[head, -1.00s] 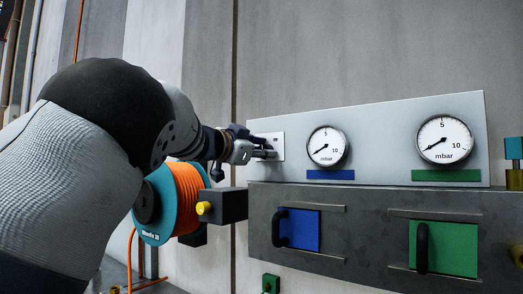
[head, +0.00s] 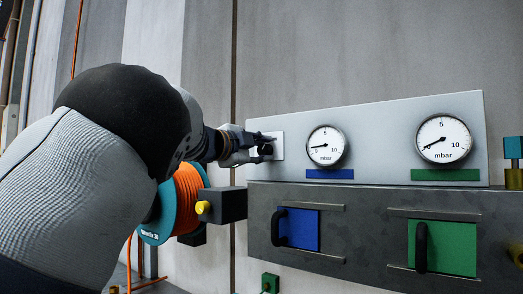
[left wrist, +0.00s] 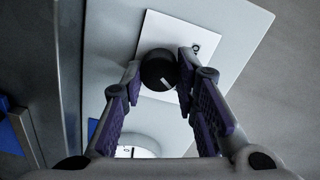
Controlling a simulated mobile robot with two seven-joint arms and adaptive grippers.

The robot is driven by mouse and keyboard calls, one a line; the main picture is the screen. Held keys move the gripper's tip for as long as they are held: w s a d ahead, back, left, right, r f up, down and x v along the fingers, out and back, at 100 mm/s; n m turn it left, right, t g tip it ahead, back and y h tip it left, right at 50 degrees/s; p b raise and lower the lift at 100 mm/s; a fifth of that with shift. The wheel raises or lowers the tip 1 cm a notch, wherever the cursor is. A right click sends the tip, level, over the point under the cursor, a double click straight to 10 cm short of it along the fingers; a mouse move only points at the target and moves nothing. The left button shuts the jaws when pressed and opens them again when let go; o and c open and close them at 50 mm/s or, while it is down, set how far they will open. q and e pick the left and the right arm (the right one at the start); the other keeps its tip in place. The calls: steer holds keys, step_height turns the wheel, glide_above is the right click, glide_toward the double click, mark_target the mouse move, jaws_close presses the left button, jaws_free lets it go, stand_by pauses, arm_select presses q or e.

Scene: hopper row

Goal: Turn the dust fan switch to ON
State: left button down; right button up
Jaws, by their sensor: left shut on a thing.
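The dust fan switch is a round black knob (left wrist: 158,70) with a short pale mark, on a white plate (left wrist: 178,40). In the left wrist view my left gripper (left wrist: 160,76) has its purple-padded fingers on both sides of the knob and is shut on it. In the head view the plate (head: 279,146) is at the left end of the grey panel. My left gripper (head: 266,146) reaches it from the left and partly hides the knob. My right gripper is not in view.
Two round gauges, left (head: 326,146) and right (head: 443,139), sit right of the switch. Below are a blue slide (head: 305,230) and a green slide (head: 455,250) with black handles.

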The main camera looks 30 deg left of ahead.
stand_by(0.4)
arm_select(q)
steer(key=c, duration=1.2)
jaws_free()
steer(key=shift+c, duration=0.2)
steer(key=s, duration=1.2)
steer(key=shift+a, duration=0.45)
